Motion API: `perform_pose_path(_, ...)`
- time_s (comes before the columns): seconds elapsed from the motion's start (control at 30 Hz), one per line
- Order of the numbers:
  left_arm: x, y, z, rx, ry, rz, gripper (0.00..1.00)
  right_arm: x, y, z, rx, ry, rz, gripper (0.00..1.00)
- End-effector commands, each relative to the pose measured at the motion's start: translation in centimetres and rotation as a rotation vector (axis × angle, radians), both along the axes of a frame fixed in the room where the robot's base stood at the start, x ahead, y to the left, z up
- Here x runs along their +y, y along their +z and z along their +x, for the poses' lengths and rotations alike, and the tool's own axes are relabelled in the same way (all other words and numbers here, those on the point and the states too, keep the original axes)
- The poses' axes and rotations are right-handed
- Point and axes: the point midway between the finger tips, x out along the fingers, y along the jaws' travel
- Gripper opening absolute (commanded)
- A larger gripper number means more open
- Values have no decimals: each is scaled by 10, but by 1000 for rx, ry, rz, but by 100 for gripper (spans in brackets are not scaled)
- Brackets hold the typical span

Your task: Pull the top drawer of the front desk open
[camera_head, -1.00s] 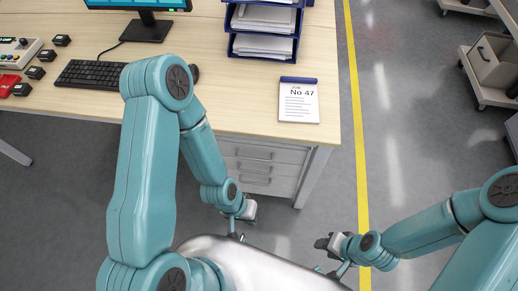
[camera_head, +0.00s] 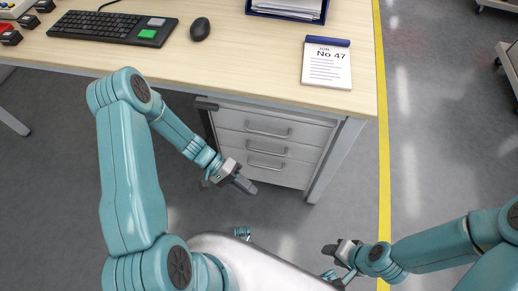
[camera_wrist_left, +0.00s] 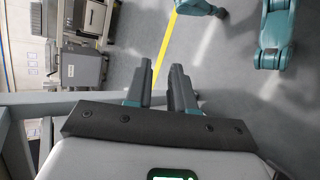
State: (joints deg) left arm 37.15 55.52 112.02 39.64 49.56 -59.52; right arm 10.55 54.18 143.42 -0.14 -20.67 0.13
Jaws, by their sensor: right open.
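The front desk (camera_head: 200,62) has a grey drawer unit under its right end. The top drawer (camera_head: 300,130) is flush with the unit, with a bar handle (camera_head: 268,131) across its front. Two more drawers with handles sit below it. My left gripper (camera_head: 246,186) is in front of the unit, low and left of its middle, apart from the handles. Its two fingers (camera_wrist_left: 162,88) stand apart with nothing between them in the left wrist view. My right gripper (camera_head: 328,252) is open and empty, to the lower right, clear of the desk.
A keyboard (camera_head: 112,28), a mouse (camera_head: 200,28), a notepad (camera_head: 327,66) and a blue paper tray (camera_head: 290,12) lie on the desk. A metal leg (camera_head: 335,160) stands right of the drawers. The floor before the drawers is clear. A yellow line (camera_head: 384,150) runs along the right.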

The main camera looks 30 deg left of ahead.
Motion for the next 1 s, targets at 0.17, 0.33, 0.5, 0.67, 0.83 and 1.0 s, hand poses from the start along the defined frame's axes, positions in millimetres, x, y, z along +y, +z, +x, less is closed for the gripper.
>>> perform_pose_path(0.17, 85, -24, 65, -468, 248, -330, 23, -2, -91, 2, -4, -7, -2, 43)
perform_pose_path(0.33, 157, 0, 82, -873, 400, -432, 23, -3, -120, 3, -5, -11, -2, 43)
perform_pose_path(0.5, 175, 15, 85, -1009, 440, -448, 23, -3, -123, 3, -6, -12, -2, 43)
perform_pose_path(0.67, 154, 21, 97, -1007, 437, -453, 23, -3, -124, 4, -8, -13, -3, 43)
perform_pose_path(0.83, 120, 29, 118, -1005, 433, -454, 23, -4, -131, 5, -10, -19, -4, 43)
perform_pose_path(1.0, 86, 38, 140, -1005, 433, -454, 23, -6, -137, 6, -11, -23, -4, 43)
